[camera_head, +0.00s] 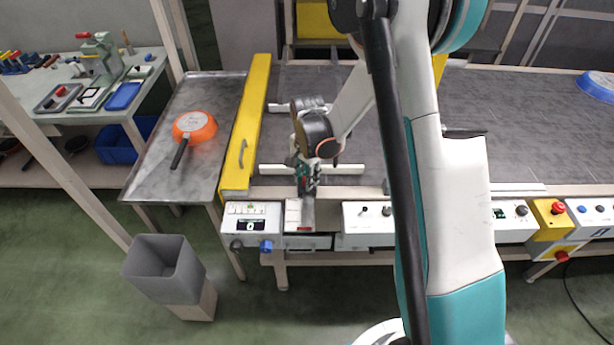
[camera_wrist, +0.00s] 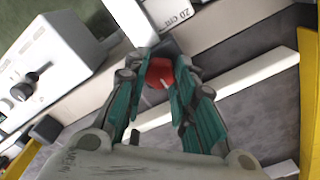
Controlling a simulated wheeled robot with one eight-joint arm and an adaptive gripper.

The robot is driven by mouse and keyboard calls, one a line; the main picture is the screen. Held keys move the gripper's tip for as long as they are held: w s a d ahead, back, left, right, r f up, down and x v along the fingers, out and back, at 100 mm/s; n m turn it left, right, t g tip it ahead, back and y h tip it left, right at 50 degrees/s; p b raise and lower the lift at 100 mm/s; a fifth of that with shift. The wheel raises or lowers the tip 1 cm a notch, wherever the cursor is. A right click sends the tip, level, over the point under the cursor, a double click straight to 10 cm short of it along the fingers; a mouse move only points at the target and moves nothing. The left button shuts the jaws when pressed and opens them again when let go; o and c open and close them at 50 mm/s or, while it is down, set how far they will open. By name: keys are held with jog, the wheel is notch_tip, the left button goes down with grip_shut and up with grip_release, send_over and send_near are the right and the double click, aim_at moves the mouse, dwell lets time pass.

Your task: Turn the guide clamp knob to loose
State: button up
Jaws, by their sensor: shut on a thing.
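The guide clamp knob (camera_wrist: 160,72) is red with a pale pointer line, seen in the wrist view. My gripper (camera_wrist: 163,66) has its teal fingers closed on either side of it, gripping the knob. In the head view my gripper (camera_head: 306,186) reaches down at the front edge of the conveyor, and its fingers mostly hide the knob there. A white guide rail (camera_head: 345,169) lies beside my gripper on the belt; it also shows in the wrist view (camera_wrist: 235,79). I cannot read a loose or tight mark.
Control boxes (camera_head: 252,221) line the conveyor's front edge. A yellow guard (camera_head: 250,125) stands left of my gripper. An orange pan (camera_head: 195,125) lies on the metal side table (camera_head: 152,166), with a grey bin (camera_head: 166,281) below. A blue pan (camera_head: 596,86) is far right on the belt (camera_head: 530,115).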

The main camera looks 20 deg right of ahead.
jog(key=n+b, duration=0.1)
jog(key=n, duration=0.3)
jog(key=n+b, duration=0.1)
jog(key=n, duration=0.3)
jog(key=shift+n+b, duration=0.3)
jog(key=n+b, duration=0.1)
jog(key=n, duration=0.7)
jog(key=shift+n, duration=0.3)
dwell(0.4)
jog(key=o, duration=1.1)
